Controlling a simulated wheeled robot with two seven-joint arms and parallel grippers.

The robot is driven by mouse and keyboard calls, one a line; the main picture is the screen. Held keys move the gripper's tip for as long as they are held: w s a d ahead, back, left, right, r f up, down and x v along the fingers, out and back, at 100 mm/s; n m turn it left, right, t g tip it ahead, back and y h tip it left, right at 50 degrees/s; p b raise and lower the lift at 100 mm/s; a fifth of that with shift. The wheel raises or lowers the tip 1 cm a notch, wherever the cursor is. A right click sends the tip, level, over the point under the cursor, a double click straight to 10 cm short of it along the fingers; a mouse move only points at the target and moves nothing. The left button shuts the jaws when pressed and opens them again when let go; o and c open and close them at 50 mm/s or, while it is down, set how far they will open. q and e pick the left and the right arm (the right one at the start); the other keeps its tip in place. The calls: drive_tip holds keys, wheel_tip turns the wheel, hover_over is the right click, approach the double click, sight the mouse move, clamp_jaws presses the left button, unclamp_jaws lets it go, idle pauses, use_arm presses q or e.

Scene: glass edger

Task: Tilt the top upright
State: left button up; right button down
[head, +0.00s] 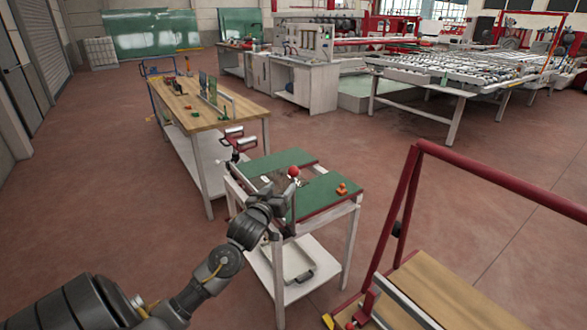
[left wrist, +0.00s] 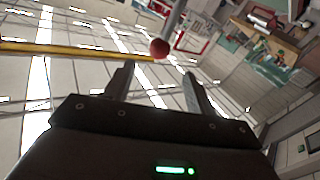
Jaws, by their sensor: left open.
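A small white stand carries a green top (head: 325,197) with dark red edges, lying about flat, with a gap between its green panels. A red ball knob (head: 294,171) shows at the middle of the top; in the left wrist view the knob (left wrist: 159,47) sits on the end of a grey rod. My left gripper (head: 277,196) is over the near left part of the top, close to the knob. In the left wrist view its fingers (left wrist: 158,74) are apart with nothing between them, and the knob appears just past the tips. The gripper hides part of the top. My right gripper is not in view.
An orange piece (head: 342,188) lies on the green top. The stand's lower shelf (head: 268,262) holds a pale tray. A wooden workbench (head: 215,118) with tools stands behind left. A red-framed cart (head: 410,165) stands close at the right. Floor at the left is clear.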

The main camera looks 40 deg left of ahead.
sight(291, 175)
use_arm(q)
drive_tip(key=p+x, duration=0.2)
drive_tip(key=x, duration=0.8)
drive_tip(key=shift+w+a+p, duration=0.15)
drive_tip(key=shift+w+p, duration=0.2)
drive_tip(key=shift+c, duration=0.5)
drive_tip(key=c, duration=0.5)
clamp_jaws()
